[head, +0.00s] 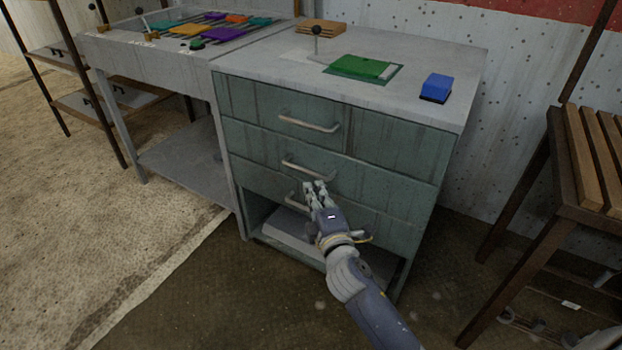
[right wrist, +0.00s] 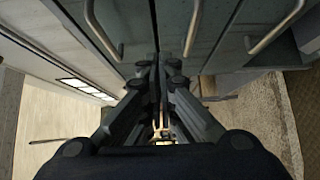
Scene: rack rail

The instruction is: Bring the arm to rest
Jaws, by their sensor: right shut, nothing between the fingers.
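My right arm comes in from the lower right in the head view. Its gripper (head: 315,190) is shut and empty in front of the lower part of a green drawer cabinet (head: 395,152), near the bottom drawer handle (head: 294,203). Whether it touches the front cannot be told. In the right wrist view the fingers (right wrist: 158,66) are together, close to the drawer fronts, with metal handles (right wrist: 191,28) beyond them. My left gripper is not in view.
A grey workbench (head: 150,50) with coloured pieces adjoins at left. A slatted wooden bench (head: 590,170) stands at right. Floor at left is clear.

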